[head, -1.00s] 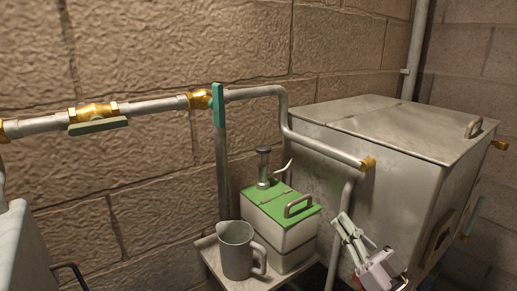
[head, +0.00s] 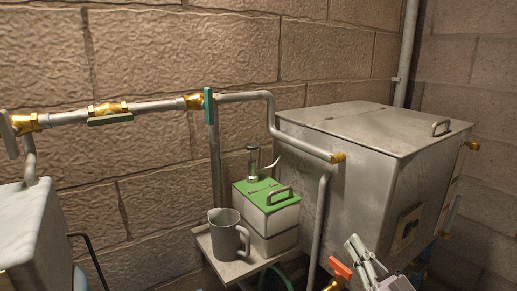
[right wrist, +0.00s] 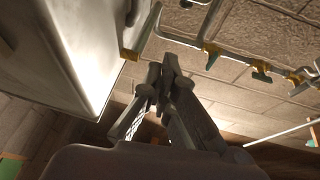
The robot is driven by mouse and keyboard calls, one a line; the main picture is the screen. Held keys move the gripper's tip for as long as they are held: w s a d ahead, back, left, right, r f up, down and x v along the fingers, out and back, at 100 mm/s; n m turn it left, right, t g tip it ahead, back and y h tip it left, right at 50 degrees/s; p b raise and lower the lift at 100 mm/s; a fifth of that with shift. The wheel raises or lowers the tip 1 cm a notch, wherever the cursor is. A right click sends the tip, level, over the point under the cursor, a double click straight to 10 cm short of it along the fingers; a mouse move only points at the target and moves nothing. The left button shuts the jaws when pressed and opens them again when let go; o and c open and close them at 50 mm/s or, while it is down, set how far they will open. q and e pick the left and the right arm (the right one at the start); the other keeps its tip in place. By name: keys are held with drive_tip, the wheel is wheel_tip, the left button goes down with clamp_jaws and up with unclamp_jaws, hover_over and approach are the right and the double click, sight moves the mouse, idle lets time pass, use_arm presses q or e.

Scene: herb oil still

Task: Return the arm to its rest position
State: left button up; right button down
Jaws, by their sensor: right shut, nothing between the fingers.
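My right gripper (head: 364,256) is at the bottom right of the head view, in front of the large metal tank (head: 350,150). It holds nothing. In the right wrist view its fingers (right wrist: 166,75) are together, with the tank's wall (right wrist: 85,40) to their left and the pipes above right. My left gripper is not in view.
A pipe with brass fittings and green-handled valves (head: 110,119) runs along the stone wall. A small shelf (head: 228,268) bears a grey jug (head: 224,236) and a green-lidded box (head: 266,215). A red valve handle (head: 341,268) is just left of my right gripper.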

drive_tip(key=s+d+f+m+g+h, duration=0.15)
drive_tip(key=s+f+g+h, duration=0.3)
drive_tip(key=f, duration=0.45)
drive_tip(key=s+f+m+g+h, duration=0.3)
drive_tip(key=s+f+h, duration=0.15)
drive_tip(key=f, duration=0.55)
drive_tip(key=s+a+f+n+g, duration=0.1)
drive_tip(key=s+f+g, duration=0.4)
drive_tip(key=s, duration=0.5)
drive_tip(key=s+a+f+n+g, duration=0.1)
drive_tip(key=s+f+g, duration=0.3)
drive_tip(key=s, duration=0.6)
wheel_tip(320, 180, down, 26)
drive_tip(key=s+g, duration=0.2)
drive_tip(key=s+d+f, duration=0.3)
drive_tip(key=s+f, duration=1.3)
drive_tip(key=shift+s+g+h+p, duration=0.25)
drive_tip(key=shift+g+h+p, duration=0.1)
drive_tip(key=shift+g, duration=0.1)
